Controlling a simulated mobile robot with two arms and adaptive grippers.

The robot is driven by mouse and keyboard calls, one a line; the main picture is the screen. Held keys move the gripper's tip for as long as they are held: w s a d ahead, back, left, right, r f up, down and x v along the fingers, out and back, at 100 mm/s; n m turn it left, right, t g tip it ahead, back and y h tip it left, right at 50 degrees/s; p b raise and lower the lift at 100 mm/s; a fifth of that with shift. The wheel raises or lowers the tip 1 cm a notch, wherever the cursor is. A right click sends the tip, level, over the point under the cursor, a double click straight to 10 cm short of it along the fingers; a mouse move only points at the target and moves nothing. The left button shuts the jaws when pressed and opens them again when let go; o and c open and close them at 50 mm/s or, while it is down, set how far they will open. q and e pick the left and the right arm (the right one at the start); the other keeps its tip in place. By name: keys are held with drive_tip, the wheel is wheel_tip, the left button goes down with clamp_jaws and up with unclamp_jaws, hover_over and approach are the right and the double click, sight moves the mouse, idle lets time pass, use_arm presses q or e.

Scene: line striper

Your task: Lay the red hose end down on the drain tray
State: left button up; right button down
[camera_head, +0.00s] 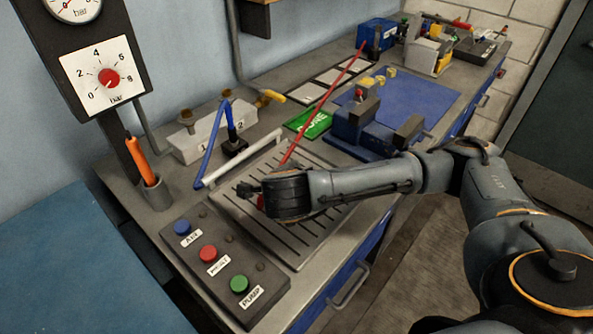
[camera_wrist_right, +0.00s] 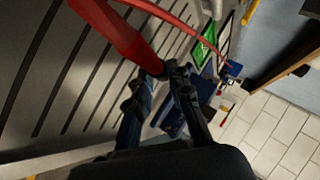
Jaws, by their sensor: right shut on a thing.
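The slotted grey drain tray (camera_head: 297,247) lies at the front of the bench, beside the button panel. My right gripper (camera_head: 248,192) is over the tray's left part, shut on the red hose end (camera_head: 261,202). Most of the end is hidden behind the gripper in the head view. In the right wrist view the thick red hose end (camera_wrist_right: 122,32) meets the fingertips (camera_wrist_right: 158,85), with the tray slats (camera_wrist_right: 55,75) behind it. I cannot tell whether the end touches the tray. The thin red hose (camera_head: 325,100) runs to the back. My left gripper is not in view.
A button panel (camera_head: 222,262) stands left of the tray. A blue vise (camera_head: 362,128) stands to the right, near a green card (camera_head: 308,124). A gauge panel (camera_head: 104,76) stands at left.

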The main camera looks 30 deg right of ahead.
drive_tip(key=shift+f, duration=0.45)
drive_tip(key=c, duration=1.1)
unclamp_jaws()
drive_tip(key=shift+c, duration=0.2)
drive_tip(key=v, duration=0.4)
drive_tip(key=shift+a+r, duration=0.3)
drive_tip(key=v, duration=0.7)
drive_tip(key=shift+s, duration=0.4)
